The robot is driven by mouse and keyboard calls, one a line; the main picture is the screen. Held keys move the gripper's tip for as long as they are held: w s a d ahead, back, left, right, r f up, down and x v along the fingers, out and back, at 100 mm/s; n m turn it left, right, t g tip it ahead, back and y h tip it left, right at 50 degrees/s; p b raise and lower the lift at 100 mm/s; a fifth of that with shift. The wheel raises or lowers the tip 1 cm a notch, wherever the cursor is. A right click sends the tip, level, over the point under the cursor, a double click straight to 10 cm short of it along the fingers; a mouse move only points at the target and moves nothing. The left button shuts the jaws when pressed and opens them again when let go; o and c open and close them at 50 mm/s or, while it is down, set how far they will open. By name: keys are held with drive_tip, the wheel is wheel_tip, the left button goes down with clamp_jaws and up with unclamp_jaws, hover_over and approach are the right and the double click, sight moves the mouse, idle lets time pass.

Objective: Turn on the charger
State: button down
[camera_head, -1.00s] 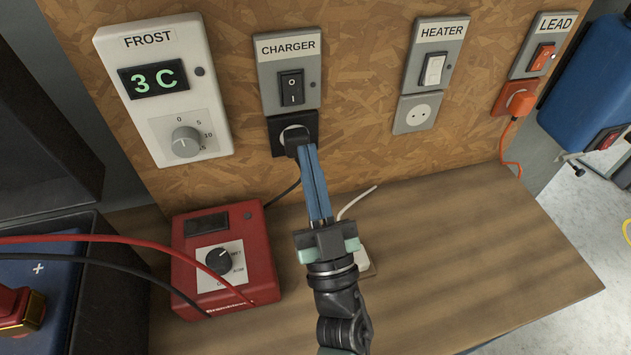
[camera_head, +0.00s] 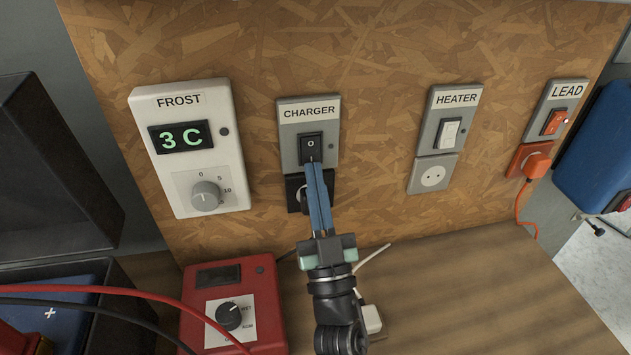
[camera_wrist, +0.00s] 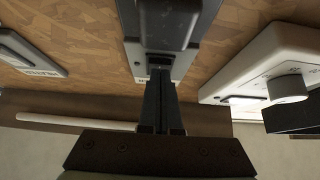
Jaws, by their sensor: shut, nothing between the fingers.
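The CHARGER plate (camera_head: 292,157) is grey, with a black rocker switch (camera_head: 311,146) marked O on its upper half. My gripper (camera_head: 315,166) is shut and empty, with its blue fingers pointing up at the wall. Its tips overlap the switch's lower end and hide that half; I cannot tell whether they touch. The small round lamp (camera_head: 331,140) beside the switch is dark. Below, a black socket with a plug (camera_head: 295,194) is partly hidden by the fingers. In the wrist view, the fingers (camera_wrist: 161,78) reach to the same plate (camera_wrist: 186,64).
The FROST box (camera_head: 221,150) reads 3 C at left. The HEATER switch (camera_head: 449,134) and orange LEAD switch (camera_head: 555,122) are at right. A red box with a dial (camera_head: 264,291) and red and black cables lie below left.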

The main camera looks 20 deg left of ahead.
drive_tip(key=shift+w+a+f+t+b, duration=0.15)
drive_tip(key=shift+w+t+b, duration=0.15)
drive_tip(key=shift+b, duration=0.95)
drive_tip(key=b+v, duration=0.2)
drive_tip(key=v, duration=1)
drive_tip(key=shift+f, duration=0.1)
drive_tip(key=w+d+r+m+t+h+p, duration=0.25)
drive_tip(key=d+r+h, duration=0.2)
drive_tip(key=r, duration=0.85)
drive_tip(key=w+d+r+m+t+h+p, duration=0.2)
drive_tip(key=d+r+m+t+h, duration=0.3)
drive_tip(key=r, duration=0.8)
drive_tip(key=s+d+r+g+h+p, duration=0.1)
drive_tip(key=s+r, duration=0.4)
drive_tip(key=r, duration=0.6)
drive_tip(key=s+d+r+g+h+p, duration=0.1)
drive_tip(key=s+r+h+p, duration=0.3)
drive_tip(key=r, duration=0.8)
drive_tip(key=shift+s+r+n, duration=0.25)
drive_tip(key=shift+s+n, duration=0.1)
drive_tip(key=shift+s, duration=0.05)
